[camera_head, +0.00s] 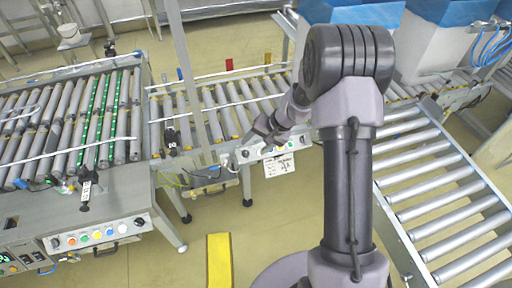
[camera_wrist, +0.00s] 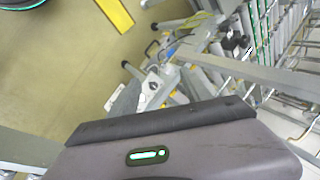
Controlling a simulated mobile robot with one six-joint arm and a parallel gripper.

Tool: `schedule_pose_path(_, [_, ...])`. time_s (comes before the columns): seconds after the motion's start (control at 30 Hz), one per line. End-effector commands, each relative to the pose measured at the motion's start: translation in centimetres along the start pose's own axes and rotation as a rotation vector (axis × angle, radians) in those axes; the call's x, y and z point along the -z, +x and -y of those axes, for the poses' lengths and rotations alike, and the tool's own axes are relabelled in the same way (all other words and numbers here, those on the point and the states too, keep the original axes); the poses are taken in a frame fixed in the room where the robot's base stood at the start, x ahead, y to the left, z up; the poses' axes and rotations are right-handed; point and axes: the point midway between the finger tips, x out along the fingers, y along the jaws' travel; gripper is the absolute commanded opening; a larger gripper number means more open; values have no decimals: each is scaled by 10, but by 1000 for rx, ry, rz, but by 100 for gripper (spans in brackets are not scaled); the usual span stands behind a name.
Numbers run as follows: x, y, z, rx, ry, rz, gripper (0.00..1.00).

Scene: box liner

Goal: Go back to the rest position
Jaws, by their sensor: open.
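In the wrist view a grey housing with a black edge and a green light fills the bottom; fingertips cannot be made out there. My arm stands bent, its upper part hiding some of the conveyor behind it.
Roller conveyors stand at left (camera_head: 70,120), middle (camera_head: 215,112) and right (camera_head: 430,185). White boxes with blue liners (camera_head: 432,50) stand at the upper right. A post (camera_head: 185,80) rises beside the middle conveyor. Yellow tape (camera_head: 219,262) marks clear floor.

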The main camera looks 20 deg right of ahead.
Motion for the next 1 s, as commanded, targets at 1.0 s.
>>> schedule_pose_path(1.0, [-268,-269,45,-104,-244,-257,56])
